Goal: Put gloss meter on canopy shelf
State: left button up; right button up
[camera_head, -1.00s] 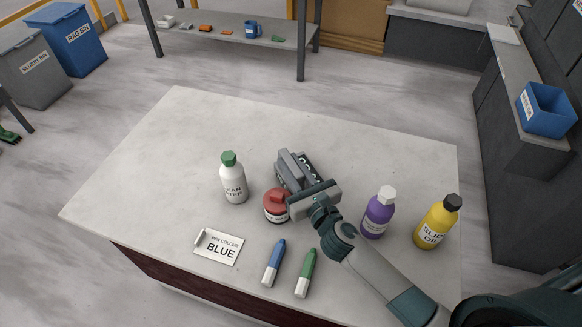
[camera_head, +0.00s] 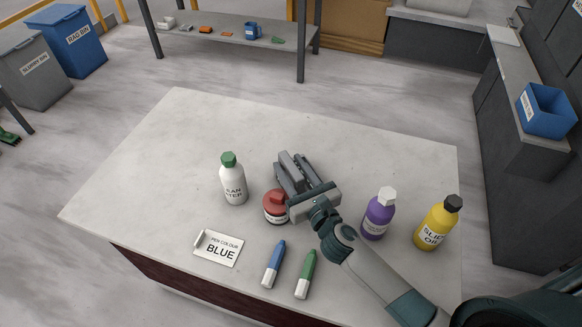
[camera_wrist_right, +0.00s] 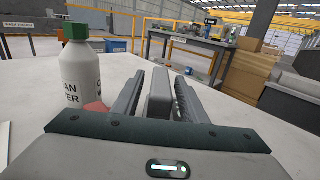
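The gloss meter appears to be the pale grey block (camera_wrist_right: 159,92) standing between the fingers of my right gripper (camera_wrist_right: 160,90) in the right wrist view. Narrow gaps show beside it, so the fingers look open around it. In the head view my right gripper (camera_head: 296,172) is low over the middle of the stone slab (camera_head: 170,140), and its fingers mostly hide the block. The canopy shelf cannot be made out for sure. My left gripper is not in view.
A red-capped jar (camera_head: 275,207) stands close beside my right gripper, with a white bottle (camera_head: 233,182) left of it. Purple (camera_head: 377,215) and yellow (camera_head: 436,224) bottles stand right. Two pens and a "BLUE" card (camera_head: 218,248) lie in front. The slab's left and back are clear.

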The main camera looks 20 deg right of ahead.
aim_at(301, 183)
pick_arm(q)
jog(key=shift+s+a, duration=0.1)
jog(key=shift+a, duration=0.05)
pick_arm(e)
jog(key=shift+r, duration=0.2)
jog(key=s, duration=0.3)
jog(key=shift+d+f, duration=0.15)
jog(key=shift+d, duration=0.15)
jog(key=s, duration=0.3)
jog(key=s+d+b, duration=0.1)
jog(key=s, duration=0.1)
jog(key=shift+s+b, duration=0.3)
jog(key=shift+s, duration=0.1)
jog(key=shift+s+d, duration=0.3)
jog(key=shift+s, duration=0.6)
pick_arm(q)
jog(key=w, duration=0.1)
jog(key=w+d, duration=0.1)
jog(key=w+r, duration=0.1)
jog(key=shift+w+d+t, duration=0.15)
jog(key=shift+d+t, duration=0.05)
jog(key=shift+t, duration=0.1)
pick_arm(e)
jog(key=shift+s+d, duration=0.1)
jog(key=shift+s, duration=0.5)
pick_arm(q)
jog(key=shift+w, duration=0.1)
